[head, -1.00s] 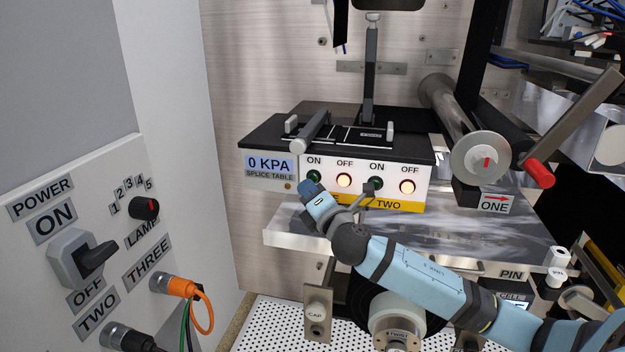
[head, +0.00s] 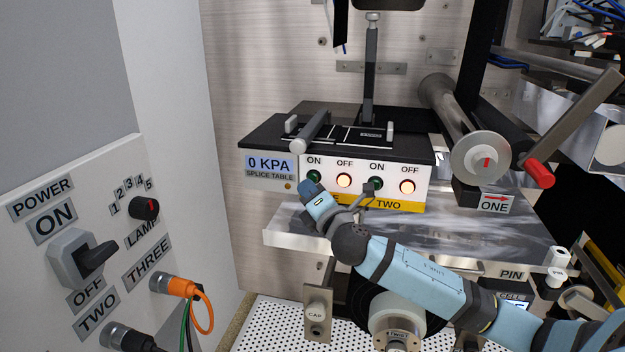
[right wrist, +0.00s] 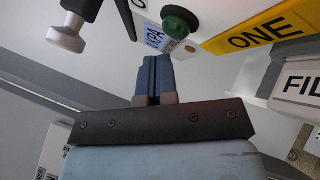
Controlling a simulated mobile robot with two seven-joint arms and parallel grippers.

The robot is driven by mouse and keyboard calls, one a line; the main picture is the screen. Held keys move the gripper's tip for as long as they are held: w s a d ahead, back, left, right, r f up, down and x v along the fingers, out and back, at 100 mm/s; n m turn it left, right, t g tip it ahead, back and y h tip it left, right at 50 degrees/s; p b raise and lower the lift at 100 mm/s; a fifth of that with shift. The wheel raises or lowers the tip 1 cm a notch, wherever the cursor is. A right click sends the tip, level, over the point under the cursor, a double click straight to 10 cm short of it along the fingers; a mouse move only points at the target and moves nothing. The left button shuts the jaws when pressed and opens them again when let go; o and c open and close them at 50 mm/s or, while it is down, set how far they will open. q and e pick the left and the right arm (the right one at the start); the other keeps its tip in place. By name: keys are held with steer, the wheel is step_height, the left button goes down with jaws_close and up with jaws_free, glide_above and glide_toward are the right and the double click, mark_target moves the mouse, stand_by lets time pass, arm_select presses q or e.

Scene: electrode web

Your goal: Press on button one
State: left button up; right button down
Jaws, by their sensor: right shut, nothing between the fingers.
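A green ON button (head: 314,177) sits at the left of the white splice table front, beside the display. It also shows in the right wrist view (right wrist: 180,22), next to the yellow strip marked ONE (right wrist: 265,35). A lit OFF button (head: 344,181) is to its right. My right gripper (head: 311,187) is just below and in front of the green ON button. In the right wrist view its blue fingers (right wrist: 154,62) are together and empty, close to the button; I see a small gap in that view. My left gripper is out of view.
A second green ON button (head: 375,184) and lit OFF button (head: 407,187) sit above the TWO strip (head: 388,204). The display (head: 268,163) reads 0 KPA. A power panel (head: 85,230) is at left; a roller (head: 480,158) with a red handle is at right.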

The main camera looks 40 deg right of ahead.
steer(key=shift+d, duration=0.1)
stand_by(0.4)
steer(key=shift+w+d, duration=0.25)
steer(key=shift+w+d, duration=0.35)
steer(key=shift+d, duration=0.05)
stand_by(0.8)
stand_by(0.4)
steer(key=shift+s+a+p, duration=0.3)
steer(key=shift+s+a, duration=0.35)
steer(key=shift+a, duration=0.1)
steer(key=s+a+p, duration=0.1)
steer(key=s+a, duration=0.2)
steer(key=shift+s+a, duration=0.1)
steer(key=shift+a, duration=0.3)
